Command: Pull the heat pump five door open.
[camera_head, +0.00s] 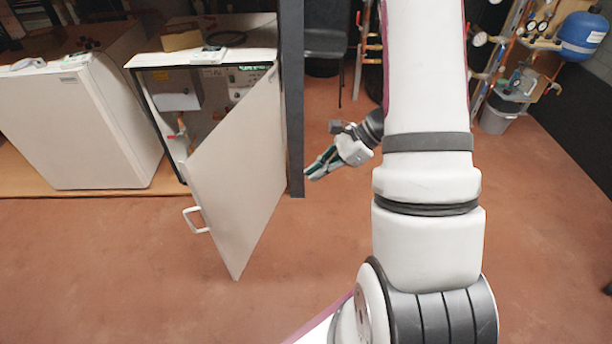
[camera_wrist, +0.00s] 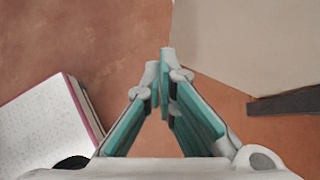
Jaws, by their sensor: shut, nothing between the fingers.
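The heat pump five door (camera_head: 240,170) is a large pale panel that stands swung well out from its cabinet (camera_head: 205,57) in the head view. It is hinged at the cabinet's right side, and its white handle (camera_head: 196,219) is at the free left edge. The cabinet's inside shows to the left of the panel. My gripper (camera_head: 311,175) is to the right of the door, beyond the dark post, apart from the handle. In the wrist view its fingertips (camera_wrist: 166,52) meet with nothing between them. A pale panel, probably the door (camera_wrist: 250,45), fills the upper right there.
A dark vertical post (camera_head: 292,100) stands between the door and my gripper. A second white cabinet (camera_head: 75,125) stands at the left. Pipes, gauges and a blue tank (camera_head: 583,36) are at the back right. The reddish floor in front is clear.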

